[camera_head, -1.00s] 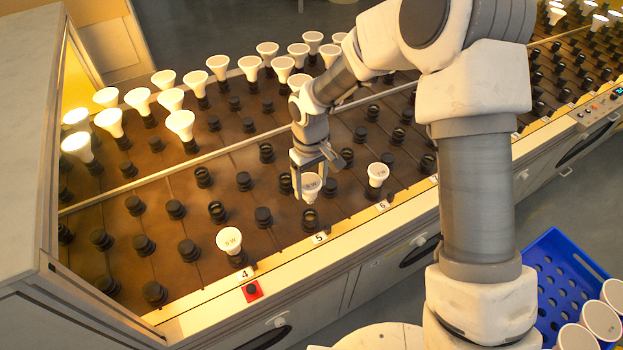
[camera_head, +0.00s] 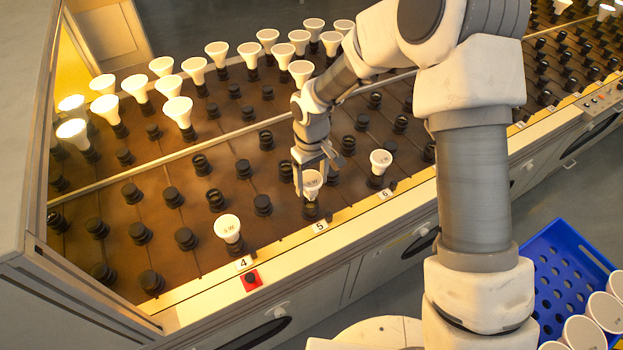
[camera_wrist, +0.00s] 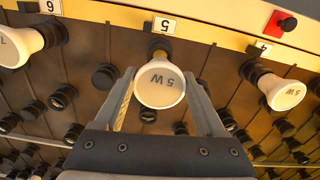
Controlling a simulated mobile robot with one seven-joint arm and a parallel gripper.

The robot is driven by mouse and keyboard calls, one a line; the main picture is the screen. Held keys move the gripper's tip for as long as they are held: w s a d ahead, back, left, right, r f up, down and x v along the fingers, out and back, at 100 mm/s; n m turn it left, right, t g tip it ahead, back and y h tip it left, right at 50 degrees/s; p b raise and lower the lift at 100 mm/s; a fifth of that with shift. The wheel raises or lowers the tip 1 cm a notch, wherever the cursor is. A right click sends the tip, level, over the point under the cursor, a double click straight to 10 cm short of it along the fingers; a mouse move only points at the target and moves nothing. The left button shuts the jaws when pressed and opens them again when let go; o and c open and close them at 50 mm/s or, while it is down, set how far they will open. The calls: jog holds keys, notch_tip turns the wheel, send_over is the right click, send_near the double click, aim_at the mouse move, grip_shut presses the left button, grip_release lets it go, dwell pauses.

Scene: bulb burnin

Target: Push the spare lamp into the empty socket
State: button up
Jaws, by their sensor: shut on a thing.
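The spare lamp (camera_head: 312,181) is a white reflector lamp. My gripper (camera_head: 313,172) is shut on it above the front row at the label 5. In the wrist view the lamp (camera_wrist: 160,84), marked 5W, sits between the fingers of my gripper (camera_wrist: 163,92). A dark socket (camera_head: 311,209) stands directly below the lamp in the head view. In the wrist view a dark socket edge (camera_wrist: 160,46) shows behind the lamp. The lamp hides most of it, so I cannot tell whether the lamp's base touches it or is inside.
Lamps stand in front-row sockets at label 4 (camera_head: 228,228) and label 6 (camera_head: 380,160). A blue crate (camera_head: 556,262) with white lamps is at lower right.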

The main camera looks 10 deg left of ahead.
jog(key=shift+f+b, duration=1.35)
jog(key=shift+f, duration=0.5)
jog(key=o, duration=1.3)
jog(key=shift+o, duration=0.2)
jog(key=shift+r, duration=0.1)
notch_tip(320, 180, up, 17)
jog(key=p, duration=0.2)
jog(key=shift+r, duration=0.2)
jog(key=s+d+r+m+t+p, duration=0.1)
jog(key=s+d+r+m, duration=0.15)
jog(key=d+r, duration=0.35)
jog(key=s+d+r+m+t, duration=0.1)
jog(key=s+d+r+t, duration=0.1)
jog(key=s+d+r, duration=0.3)
jog(key=s+d+r+m+t+p, duration=0.1)
jog(key=s+d+r+m, duration=0.4)
jog(key=s+d, duration=0.5)
jog(key=s+t, duration=0.1)
jog(key=s, duration=0.1)
jog(key=shift+s+d+t+p, duration=0.25)
jog(key=shift+s+t+p, duration=0.05)
jog(key=shift+s, duration=0.05)
